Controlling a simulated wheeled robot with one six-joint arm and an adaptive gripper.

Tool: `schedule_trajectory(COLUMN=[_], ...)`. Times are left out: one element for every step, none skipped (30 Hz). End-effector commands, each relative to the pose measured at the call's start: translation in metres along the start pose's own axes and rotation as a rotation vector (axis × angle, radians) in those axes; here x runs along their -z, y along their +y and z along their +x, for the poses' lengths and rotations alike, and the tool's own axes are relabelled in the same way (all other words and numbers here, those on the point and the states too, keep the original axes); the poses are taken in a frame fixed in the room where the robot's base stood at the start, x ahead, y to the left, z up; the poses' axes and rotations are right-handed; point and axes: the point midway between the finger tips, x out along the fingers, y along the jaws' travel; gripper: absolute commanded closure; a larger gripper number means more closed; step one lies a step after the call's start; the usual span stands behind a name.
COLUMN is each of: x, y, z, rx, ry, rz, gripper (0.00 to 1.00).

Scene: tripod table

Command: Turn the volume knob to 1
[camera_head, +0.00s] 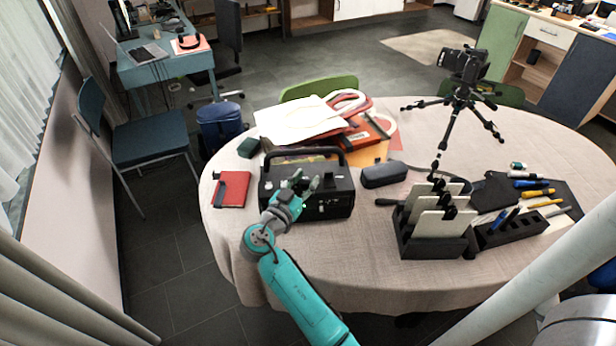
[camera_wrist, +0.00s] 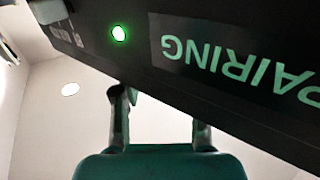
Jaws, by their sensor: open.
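A black box-shaped device (camera_head: 340,191) with a carrying handle (camera_head: 303,152) stands near the front left of the table. My gripper (camera_head: 305,180) is open and empty in front of its face, covering part of it. Small light controls show low on the face, too small to read. In the wrist view the device (camera_wrist: 215,75) crosses the top right, upside down, with "PAIRING" in green letters and a lit green light (camera_wrist: 119,33). A grey round part (camera_wrist: 47,11), possibly a knob, is cut off at top left. The open fingers (camera_wrist: 160,112) show below the device. I cannot tell which control is the volume knob.
A red notebook (camera_head: 233,190) lies left of the device, and a dark case (camera_head: 384,175) lies right. Papers (camera_head: 297,121) and a red folder are behind. A black file holder (camera_head: 432,244), pen block (camera_head: 511,231) and tripod camera (camera_head: 465,65) stand further right. The front tablecloth (camera_head: 350,255) is clear.

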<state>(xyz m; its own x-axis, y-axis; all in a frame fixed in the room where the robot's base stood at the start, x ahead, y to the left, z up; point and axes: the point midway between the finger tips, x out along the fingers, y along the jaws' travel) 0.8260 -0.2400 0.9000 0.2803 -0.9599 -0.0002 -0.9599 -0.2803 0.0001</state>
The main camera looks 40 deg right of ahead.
Motion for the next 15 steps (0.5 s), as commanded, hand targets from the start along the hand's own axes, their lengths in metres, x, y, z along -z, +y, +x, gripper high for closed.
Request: schedule_trajectory(x=[0.0,0.0,0.0,0.0,0.0,0.0,0.0,0.0,0.0,0.0,0.0,0.0,-0.0001,0.0,0.0], y=[0.0001,0.0001,0.0001,0.0001,0.0001,0.0001,0.0001,0.0001,0.0001,0.0001,0.0001,0.0002,0.0003,0.0004,0.0006], z=[0.0,0.0,0.0,0.0001,0.0001,0.0001,0.0001,0.0001,0.0002,0.0002,0.0002,0.0002,0.0002,0.0003,0.0003], rx=[0.0,0.0,0.0,0.0,0.0,0.0,0.0,0.0,0.0,0.0,0.0,0.0,0.001,0.003,0.007], ry=[0.0,0.0,0.0,0.0,0.0,0.0,0.0,0.0,0.0,0.0,0.0,0.0,0.0,0.0,0.0], rz=[0.0,0.0,0.0,0.0,0.0,0.0,0.0,0.0,0.0,0.0,0.0,0.0,0.0,0.0,0.0], gripper=[0.57,0.57,0.57,0.62,0.7,0.8,0.87,0.95,1.0,1.0,1.0,1.0,1.0,1.0,1.0])
